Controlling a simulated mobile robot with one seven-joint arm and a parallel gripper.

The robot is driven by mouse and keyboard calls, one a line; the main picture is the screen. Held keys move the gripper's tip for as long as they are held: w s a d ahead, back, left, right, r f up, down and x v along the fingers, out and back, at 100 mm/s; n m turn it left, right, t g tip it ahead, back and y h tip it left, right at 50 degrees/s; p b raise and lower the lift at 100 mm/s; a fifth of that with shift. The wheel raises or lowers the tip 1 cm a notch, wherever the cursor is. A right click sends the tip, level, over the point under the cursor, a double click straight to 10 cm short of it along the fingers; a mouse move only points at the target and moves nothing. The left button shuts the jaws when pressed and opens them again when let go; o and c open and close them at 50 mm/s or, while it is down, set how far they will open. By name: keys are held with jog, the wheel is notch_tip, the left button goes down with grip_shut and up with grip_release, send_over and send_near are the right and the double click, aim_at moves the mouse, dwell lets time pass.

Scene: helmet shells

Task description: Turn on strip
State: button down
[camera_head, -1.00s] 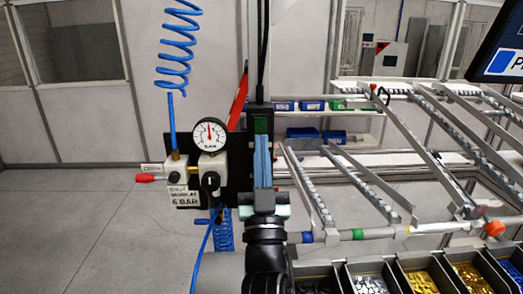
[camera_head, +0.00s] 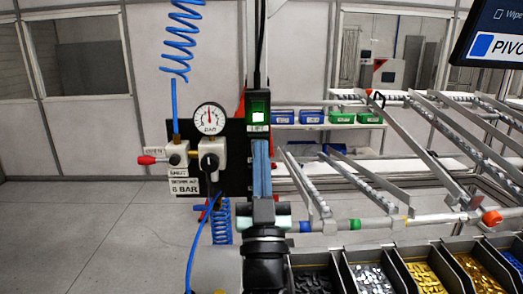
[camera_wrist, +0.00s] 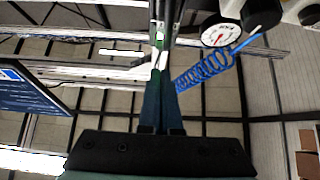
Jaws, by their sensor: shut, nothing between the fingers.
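The strip (camera_head: 257,103) is a narrow upright dark box with a cable running up from its top, beside the gauge panel in the head view. Its green switch (camera_head: 258,116) is lit with a bright whitish spot, and a small label sits just below it. My gripper (camera_head: 261,142) is shut and empty, its blue fingers pointing up just below the label. Whether the fingertips touch the strip cannot be told. In the wrist view the closed fingers (camera_wrist: 160,82) point at the strip's lower end, where a bit of green shows; much of the strip is hard to make out.
A pressure gauge (camera_head: 210,119), a red-handled valve (camera_head: 150,159) and blue coiled hoses (camera_head: 181,40) are close on the left. A sloped roller rack (camera_head: 380,180) and bins of small parts (camera_head: 420,268) stand on the right. Open floor (camera_head: 90,230) lies at left.

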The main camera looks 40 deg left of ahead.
notch_tip(320, 180, down, 6)
jog(key=s+d+b, duration=0.1)
jog(key=s+b, duration=0.1)
jog(key=shift+s+d, duration=0.25)
jog(key=shift+d, duration=0.1)
jog(key=shift+f, duration=0.1)
jog(key=d+r+m+t+h, duration=0.45)
jog(key=d+r+h, duration=0.25)
jog(key=d+r, duration=0.55)
jog(key=s+d+r+m+t+h, duration=0.2)
jog(key=s+d+r+m+h, duration=0.1)
jog(key=s+d+r+h, duration=0.5)
jog(key=s+d+r, duration=0.1)
jog(key=d+r, duration=0.2)
jog(key=d, duration=0.1)
jog(key=shift+d+h, duration=0.25)
jog(key=shift+h, duration=0.15)
